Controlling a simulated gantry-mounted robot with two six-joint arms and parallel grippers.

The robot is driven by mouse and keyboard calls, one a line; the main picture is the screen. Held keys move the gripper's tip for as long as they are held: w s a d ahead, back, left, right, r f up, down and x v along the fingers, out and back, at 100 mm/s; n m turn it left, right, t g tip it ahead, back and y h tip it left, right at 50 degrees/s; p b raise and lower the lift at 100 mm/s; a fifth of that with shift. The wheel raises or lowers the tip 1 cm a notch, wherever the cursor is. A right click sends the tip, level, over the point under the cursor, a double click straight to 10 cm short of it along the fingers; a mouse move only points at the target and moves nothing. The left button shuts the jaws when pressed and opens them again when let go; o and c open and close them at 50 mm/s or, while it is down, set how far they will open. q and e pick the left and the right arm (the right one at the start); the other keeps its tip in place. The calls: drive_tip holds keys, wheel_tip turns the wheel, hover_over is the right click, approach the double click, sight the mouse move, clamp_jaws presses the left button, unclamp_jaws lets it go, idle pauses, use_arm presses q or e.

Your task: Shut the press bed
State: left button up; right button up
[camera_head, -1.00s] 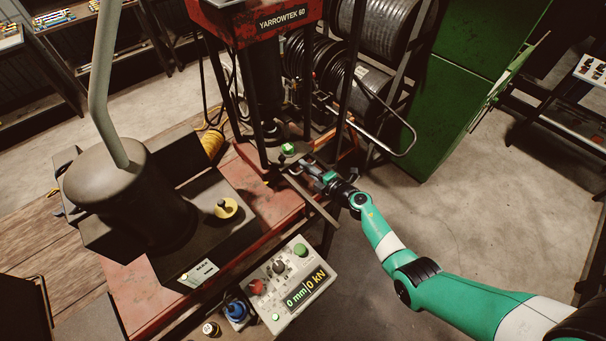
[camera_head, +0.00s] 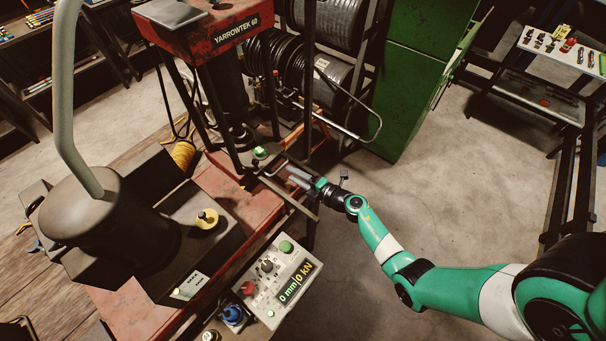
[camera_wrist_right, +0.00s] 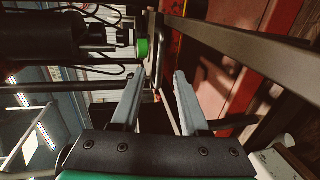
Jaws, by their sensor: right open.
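The red press (camera_head: 200,35) marked YARROWTEK 60 stands at upper centre in the head view. Its dark uprights run down to a low bed area (camera_head: 238,163) with a green knob (camera_head: 260,152). I cannot tell whether the bed is fully in. My left gripper is out of view.
A dark bar (camera_head: 290,197) sticks out below my right gripper. A control box (camera_head: 280,279) reading 0 mm and 0 kN is in front. A dark cylinder machine (camera_head: 110,215) stands left, a hose reel (camera_head: 330,85) and green cabinet (camera_head: 415,80) behind.

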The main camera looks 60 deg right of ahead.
drive_tip(key=v, duration=0.4)
drive_tip(key=shift+s+a+p, duration=0.1)
drive_tip(key=shift+s+p, duration=0.15)
drive_tip(key=shift+p, duration=0.15)
